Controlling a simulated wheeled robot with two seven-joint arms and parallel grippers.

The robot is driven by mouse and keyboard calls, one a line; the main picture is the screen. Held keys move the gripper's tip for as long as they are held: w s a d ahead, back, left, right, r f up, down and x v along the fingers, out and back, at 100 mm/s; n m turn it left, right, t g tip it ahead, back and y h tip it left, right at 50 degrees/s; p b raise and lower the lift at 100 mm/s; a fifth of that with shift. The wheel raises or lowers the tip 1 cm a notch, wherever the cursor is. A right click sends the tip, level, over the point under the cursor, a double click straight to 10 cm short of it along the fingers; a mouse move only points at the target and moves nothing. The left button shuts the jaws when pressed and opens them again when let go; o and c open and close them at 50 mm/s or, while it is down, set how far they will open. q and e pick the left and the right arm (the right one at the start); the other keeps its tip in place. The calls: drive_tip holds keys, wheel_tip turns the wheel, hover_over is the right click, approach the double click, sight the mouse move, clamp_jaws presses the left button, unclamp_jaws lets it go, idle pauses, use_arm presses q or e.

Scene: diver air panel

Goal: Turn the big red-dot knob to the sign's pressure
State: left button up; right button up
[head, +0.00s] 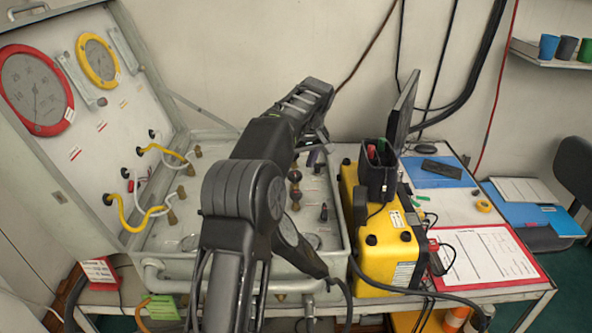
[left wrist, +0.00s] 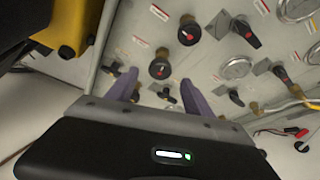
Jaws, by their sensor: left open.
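Two black knobs with red dots show in the left wrist view: one (left wrist: 188,30) higher up and one (left wrist: 159,66) closer to my fingers. I cannot tell which is the big one. In the head view two dark round knobs (head: 295,176) (head: 296,195) stand on the panel's right part. My left gripper (left wrist: 158,88) is open and empty, its two purple fingers over the panel near the closer knob, apart from it as far as I see. A red-edged sign (head: 101,271) stands at the lower left; its text is too small to read. My right gripper is not in view.
The open lid carries a red-rimmed gauge (head: 37,89) and a yellow-rimmed gauge (head: 98,60). Yellow hoses (head: 133,222) run from lid to panel. A yellow case (head: 385,248) stands close on the panel's right. A red clipboard (head: 487,258) lies further right.

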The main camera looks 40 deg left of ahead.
sight(295, 174)
use_arm(q)
drive_tip(key=x, duration=0.4)
drive_tip(key=shift+f+p, duration=0.1)
drive_tip(key=shift+p, duration=0.25)
drive_tip(key=shift+c, duration=0.6)
clamp_jaws()
